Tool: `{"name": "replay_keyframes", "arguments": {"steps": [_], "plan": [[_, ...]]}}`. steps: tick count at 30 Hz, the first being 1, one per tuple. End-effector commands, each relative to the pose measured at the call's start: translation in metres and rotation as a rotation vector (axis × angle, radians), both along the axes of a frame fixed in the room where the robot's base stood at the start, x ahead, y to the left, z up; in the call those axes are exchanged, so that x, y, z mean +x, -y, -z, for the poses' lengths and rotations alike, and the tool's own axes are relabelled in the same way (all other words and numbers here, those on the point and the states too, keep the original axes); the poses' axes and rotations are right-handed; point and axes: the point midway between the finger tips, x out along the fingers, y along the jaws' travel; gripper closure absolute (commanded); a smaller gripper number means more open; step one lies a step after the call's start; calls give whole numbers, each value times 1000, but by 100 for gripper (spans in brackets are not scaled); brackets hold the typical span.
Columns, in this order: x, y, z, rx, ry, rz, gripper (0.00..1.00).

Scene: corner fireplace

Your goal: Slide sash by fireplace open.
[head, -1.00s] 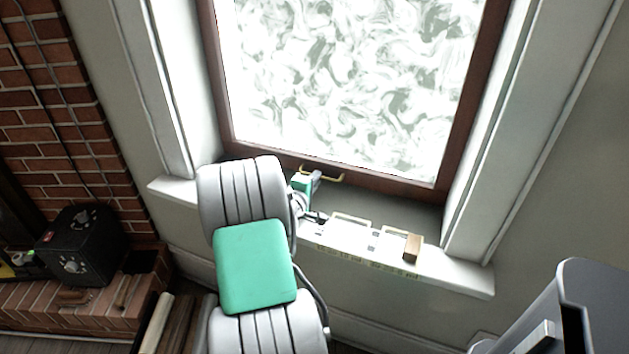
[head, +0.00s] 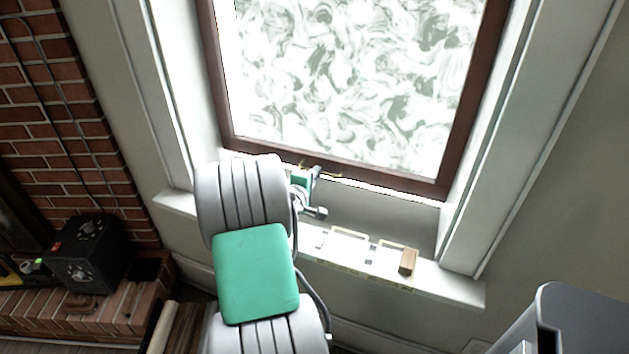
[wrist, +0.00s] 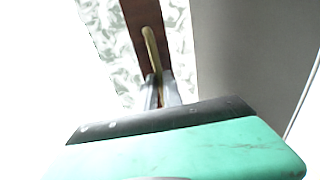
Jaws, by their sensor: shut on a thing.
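The window sash by the fireplace has a dark brown frame (head: 400,186) around swirl-patterned glass. A thin bright gap shows under its bottom rail. A brass handle (head: 331,175) sits on that rail, partly hidden by my gripper (head: 314,176). In the wrist view, the handle (wrist: 150,46) runs up from between the two fingertips of my gripper (wrist: 161,88). My gripper is shut on the handle.
A white sill (head: 445,284) below the window bears pale frame-like items (head: 345,246) and a small wooden block (head: 407,261). The brick fireplace (head: 75,165) and a black box (head: 85,253) stand at left.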

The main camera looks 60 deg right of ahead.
Motion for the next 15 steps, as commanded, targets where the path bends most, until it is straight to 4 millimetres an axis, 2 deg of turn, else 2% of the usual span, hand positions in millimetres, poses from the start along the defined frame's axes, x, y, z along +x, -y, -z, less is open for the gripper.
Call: {"name": "replay_keyframes", "arguments": {"steps": [1,3,9,15], "plan": [[0,2,-38,-17,5,2,100],[0,2,-62,-16,5,3,100],[0,3,-124,-17,6,2,100],[0,3,-170,-17,6,3,100]]}}
